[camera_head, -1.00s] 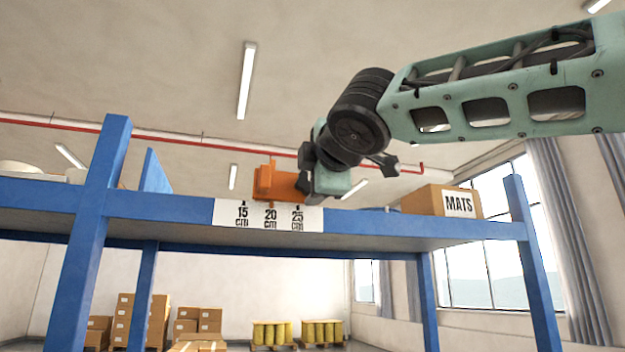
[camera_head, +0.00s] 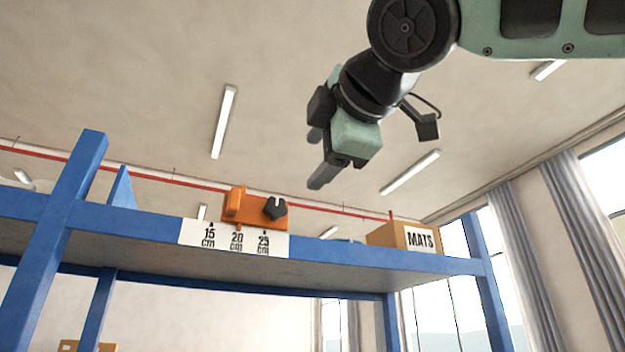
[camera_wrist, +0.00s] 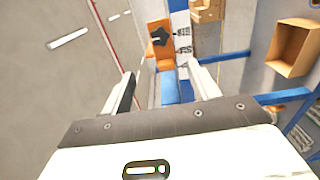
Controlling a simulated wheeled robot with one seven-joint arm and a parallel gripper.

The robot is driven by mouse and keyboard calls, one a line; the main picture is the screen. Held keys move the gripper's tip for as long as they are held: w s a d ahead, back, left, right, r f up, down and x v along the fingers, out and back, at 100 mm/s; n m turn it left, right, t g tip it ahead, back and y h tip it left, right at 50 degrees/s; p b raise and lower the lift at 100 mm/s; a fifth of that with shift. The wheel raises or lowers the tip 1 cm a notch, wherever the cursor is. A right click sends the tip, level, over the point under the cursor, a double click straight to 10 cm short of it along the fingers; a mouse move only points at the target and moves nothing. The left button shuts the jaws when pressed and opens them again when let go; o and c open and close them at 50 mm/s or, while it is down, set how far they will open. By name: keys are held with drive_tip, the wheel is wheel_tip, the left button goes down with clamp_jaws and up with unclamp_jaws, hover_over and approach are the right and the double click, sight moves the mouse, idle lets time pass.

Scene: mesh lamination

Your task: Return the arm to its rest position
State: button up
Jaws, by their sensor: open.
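My gripper (camera_head: 318,160) hangs in the air above the blue shelf, pointing down and left. It is clear of the orange block (camera_head: 254,208) on the shelf's front edge. The orange block carries a dark knob (camera_head: 275,208) at its right end. In the wrist view my gripper's two fingers (camera_wrist: 165,92) stand apart with nothing between them. The orange block (camera_wrist: 157,57) and its knob (camera_wrist: 160,37) show beyond the fingertips.
A blue shelf frame (camera_head: 350,262) spans the view. A white scale label (camera_head: 237,239) marked 15, 20 and 25 cm is on its front edge. A cardboard box marked MATS (camera_head: 388,236) stands at the right. The air above the shelf is free.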

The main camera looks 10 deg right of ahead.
idle(0.6)
drive_tip(key=w+a+f+m+g+h, duration=0.15)
drive_tip(key=f+g, duration=0.25)
drive_tip(key=f, duration=1.2)
drive_tip(key=w+a+f+m+g, duration=0.2)
drive_tip(key=f+m+g, duration=0.15)
drive_tip(key=f, duration=1.25)
drive_tip(key=s+d+f+m+g+h, duration=0.1)
drive_tip(key=s+d+f+m+g, duration=0.2)
drive_tip(key=f, duration=0.7)
drive_tip(key=s+d+f+m+g+h, duration=0.1)
drive_tip(key=s+d+f+m+g, duration=0.1)
drive_tip(key=s+d+f, duration=0.3)
drive_tip(key=s+d+f+m+g+h, duration=0.1)
drive_tip(key=s+d+f+m+g, duration=0.2)
drive_tip(key=f, duration=1.2)
drive_tip(key=s+g, duration=0.2)
drive_tip(key=s, duration=0.3)
drive_tip(key=shift+s+d+f+m, duration=0.2)
drive_tip(key=shift+d+m, duration=0.1)
drive_tip(key=shift+d, duration=0.1)
